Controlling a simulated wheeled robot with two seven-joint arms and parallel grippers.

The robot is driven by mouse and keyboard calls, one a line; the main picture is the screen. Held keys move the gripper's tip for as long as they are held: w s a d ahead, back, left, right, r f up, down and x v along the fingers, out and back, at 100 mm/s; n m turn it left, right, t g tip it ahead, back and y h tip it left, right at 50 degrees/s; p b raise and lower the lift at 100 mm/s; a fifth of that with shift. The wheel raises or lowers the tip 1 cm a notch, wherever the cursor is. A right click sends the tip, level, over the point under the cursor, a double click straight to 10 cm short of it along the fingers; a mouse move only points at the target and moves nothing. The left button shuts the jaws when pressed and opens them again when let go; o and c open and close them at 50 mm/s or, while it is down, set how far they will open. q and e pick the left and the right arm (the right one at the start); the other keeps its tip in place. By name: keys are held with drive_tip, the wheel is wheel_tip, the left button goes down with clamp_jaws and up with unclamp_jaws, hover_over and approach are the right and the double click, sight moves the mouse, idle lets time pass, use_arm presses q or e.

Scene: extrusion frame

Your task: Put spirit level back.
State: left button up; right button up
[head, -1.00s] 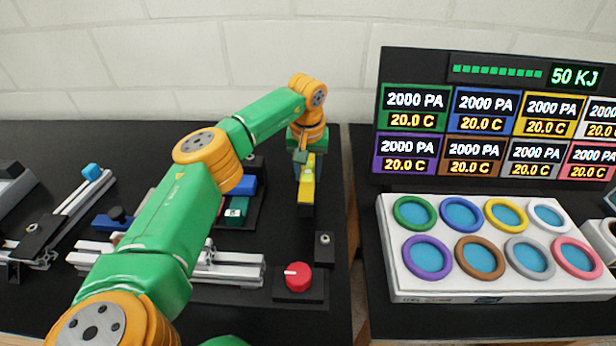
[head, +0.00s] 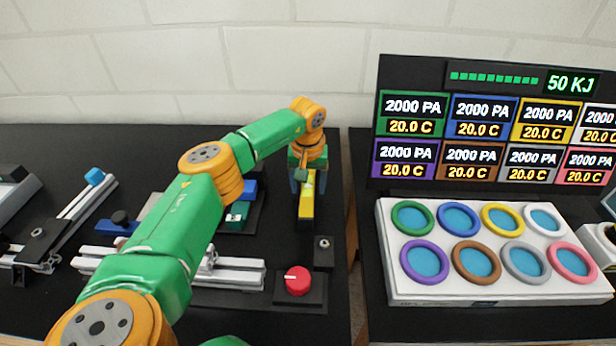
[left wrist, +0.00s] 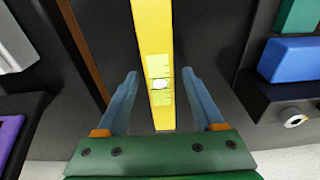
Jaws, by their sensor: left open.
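The yellow spirit level (head: 306,205) lies on the black table near its right edge, its long side running front to back. In the left wrist view the level (left wrist: 153,40) shows as a yellow bar with a pale vial window. My left gripper (head: 304,182) is over the level's far part. Its two fingers (left wrist: 160,78) are open on either side of the bar, with a gap on both sides. My right gripper is not in view.
Blue and green blocks (head: 237,214) stand left of the level. A red knob (head: 297,280) and a small dark block (head: 323,251) are in front. Aluminium extrusions (head: 235,275) lie front left. A gap separates the right table with the ringed white panel (head: 420,288).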

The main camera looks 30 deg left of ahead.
sight(308, 191)
use_arm(q)
wheel_tip(308, 191, up, 12)
drive_tip(key=s+b, duration=0.1)
drive_tip(key=shift+d+f, duration=0.15)
drive_tip(key=shift+d, duration=0.2)
drive_tip(key=shift+s+f, duration=0.1)
drive_tip(key=shift+s, duration=0.05)
